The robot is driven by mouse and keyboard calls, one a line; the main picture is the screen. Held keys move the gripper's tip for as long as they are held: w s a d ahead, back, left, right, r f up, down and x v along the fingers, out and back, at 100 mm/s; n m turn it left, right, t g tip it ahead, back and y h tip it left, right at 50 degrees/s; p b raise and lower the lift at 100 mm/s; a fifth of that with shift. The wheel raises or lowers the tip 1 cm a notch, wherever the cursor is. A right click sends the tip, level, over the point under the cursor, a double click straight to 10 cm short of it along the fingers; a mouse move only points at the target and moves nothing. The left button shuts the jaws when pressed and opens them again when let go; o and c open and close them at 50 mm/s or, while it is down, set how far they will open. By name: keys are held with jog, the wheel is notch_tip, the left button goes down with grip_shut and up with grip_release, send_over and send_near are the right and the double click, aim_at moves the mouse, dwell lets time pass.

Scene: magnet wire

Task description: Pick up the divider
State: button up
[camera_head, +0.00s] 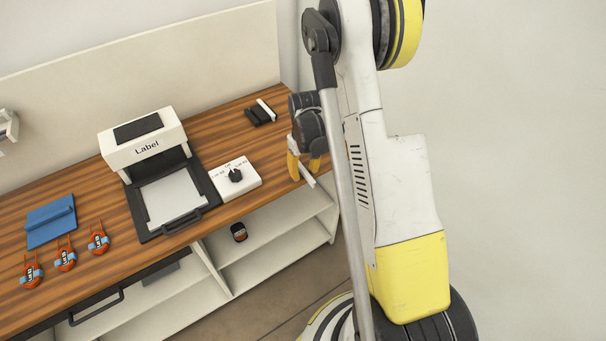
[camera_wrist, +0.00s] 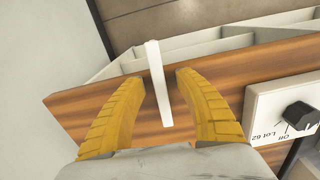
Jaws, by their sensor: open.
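A narrow white strip, which looks like the divider (camera_wrist: 158,82), lies on the wooden worktop between my gripper's fingers in the wrist view. Its far end reaches past the worktop edge over the shelves. My gripper (camera_wrist: 160,88) has its two yellow fingers apart, one on each side of the strip, with gaps showing on both sides. In the head view my gripper (camera_head: 304,168) is at the right end of the worktop, and part of the white strip (camera_head: 307,175) shows between the fingers; the rest is hidden.
A white switch box with a black knob (camera_head: 236,176) stands left of my gripper, beside the label machine (camera_head: 147,145). Black pieces and a white bar (camera_head: 266,108) lie behind. Several red tags and a blue holder (camera_head: 51,221) are at the left. Open shelves (camera_head: 278,243) sit below.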

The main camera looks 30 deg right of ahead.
jog(key=shift+r, duration=0.1)
grip_shut()
